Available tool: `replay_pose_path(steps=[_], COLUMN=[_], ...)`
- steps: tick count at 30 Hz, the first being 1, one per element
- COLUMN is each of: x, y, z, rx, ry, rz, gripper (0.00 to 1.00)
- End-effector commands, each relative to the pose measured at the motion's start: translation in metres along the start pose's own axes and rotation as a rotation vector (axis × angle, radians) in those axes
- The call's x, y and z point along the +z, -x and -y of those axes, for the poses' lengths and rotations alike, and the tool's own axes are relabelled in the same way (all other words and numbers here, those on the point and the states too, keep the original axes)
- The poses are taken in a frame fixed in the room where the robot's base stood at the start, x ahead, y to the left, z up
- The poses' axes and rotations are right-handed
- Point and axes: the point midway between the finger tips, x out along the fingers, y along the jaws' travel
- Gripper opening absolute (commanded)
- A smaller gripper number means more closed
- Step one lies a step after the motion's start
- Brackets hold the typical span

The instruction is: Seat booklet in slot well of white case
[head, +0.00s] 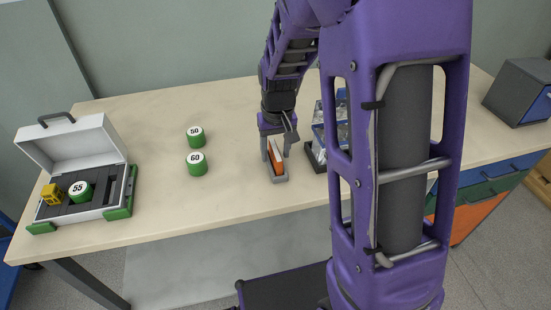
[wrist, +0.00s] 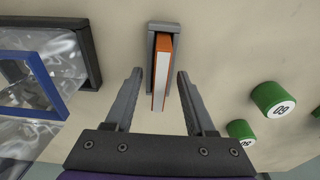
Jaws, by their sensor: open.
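The orange booklet (head: 275,163) stands on edge in a small grey holder (head: 280,180), with its white page edge facing up in the wrist view (wrist: 160,75). My gripper (head: 276,152) is open and points down at the booklet. In the wrist view one finger is on each side of it, with a visible gap on both sides. The white case (head: 62,144) stands open at the far left of the table. Its dark insert (head: 57,210) has a narrow slot well (head: 113,188) at the right, which looks empty.
A yellow block (head: 52,194) and a green 55 puck (head: 79,191) sit in the case. Green 50 (head: 195,137) and 60 (head: 196,164) pucks stand between case and holder. A blue-framed clear bin (wrist: 40,85) in a dark tray stands close beside my gripper. The table's front left is clear.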

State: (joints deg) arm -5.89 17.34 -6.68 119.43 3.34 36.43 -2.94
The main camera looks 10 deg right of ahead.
Motion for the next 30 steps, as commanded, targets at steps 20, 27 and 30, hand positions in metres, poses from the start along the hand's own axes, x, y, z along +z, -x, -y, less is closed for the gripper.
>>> replay_pose_path(steps=[20, 27, 30], x=[0.0006, 0.0005, 0.0005], y=[-0.0048, -0.0047, -0.0047], z=[0.0000, 0.0001, 0.0000], rx=[0.000, 0.000, 0.000], ry=[0.000, 0.000, 0.000], rz=[0.000, 0.000, 0.000], gripper=[0.55, 0.14, 0.00])
